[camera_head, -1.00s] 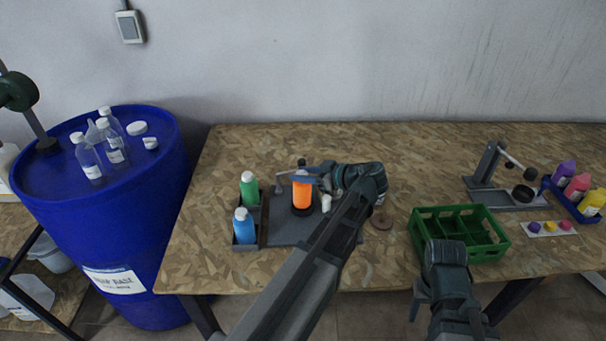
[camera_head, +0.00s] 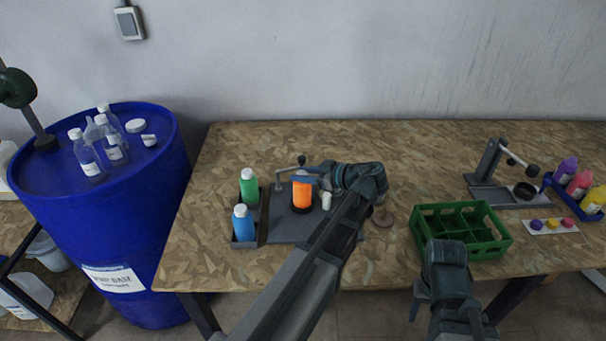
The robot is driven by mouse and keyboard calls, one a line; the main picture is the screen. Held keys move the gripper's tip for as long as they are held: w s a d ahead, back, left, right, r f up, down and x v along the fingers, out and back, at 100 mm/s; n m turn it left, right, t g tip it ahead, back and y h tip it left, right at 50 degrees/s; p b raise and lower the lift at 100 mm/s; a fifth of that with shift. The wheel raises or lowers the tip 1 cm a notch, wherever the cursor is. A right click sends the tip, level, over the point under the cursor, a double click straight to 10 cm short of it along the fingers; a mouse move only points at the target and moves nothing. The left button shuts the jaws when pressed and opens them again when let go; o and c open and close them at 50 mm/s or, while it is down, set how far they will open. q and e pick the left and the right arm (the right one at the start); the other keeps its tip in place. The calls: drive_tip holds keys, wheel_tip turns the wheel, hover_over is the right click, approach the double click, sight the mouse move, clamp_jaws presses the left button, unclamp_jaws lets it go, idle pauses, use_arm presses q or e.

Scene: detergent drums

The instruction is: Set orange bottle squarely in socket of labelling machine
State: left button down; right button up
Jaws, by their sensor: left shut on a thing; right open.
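The orange bottle (camera_head: 302,194) stands upright, as far as I can see, over the dark round socket of the labelling machine (camera_head: 282,225), a grey plate on the table. Whether its base is fully seated is too small to tell. My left gripper (camera_head: 308,179) is shut on the bottle near its top, reaching in from the right side and hiding its cap. The machine's lever with a dark knob (camera_head: 301,160) rises just behind the bottle. My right gripper (camera_head: 419,298) is open and empty at the table's front edge, below the green crate.
A dark tray with a green bottle (camera_head: 249,188) and a blue bottle (camera_head: 243,224) adjoins the machine's left side. A green crate (camera_head: 418,228) stands to the right. Another lever device (camera_head: 489,180) and a tray of coloured bottles (camera_head: 569,200) are far right. The back middle is clear.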

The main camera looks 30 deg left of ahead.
idle(0.3)
use_arm(q)
drive_tip(key=shift+c, duration=1.8)
unclamp_jaws()
drive_tip(key=shift+d, duration=0.1)
drive_tip(key=p+v, duration=0.5)
drive_tip(key=v, duration=0.8)
drive_tip(key=shift+d+r, duration=0.25)
drive_tip(key=shift+d, duration=0.05)
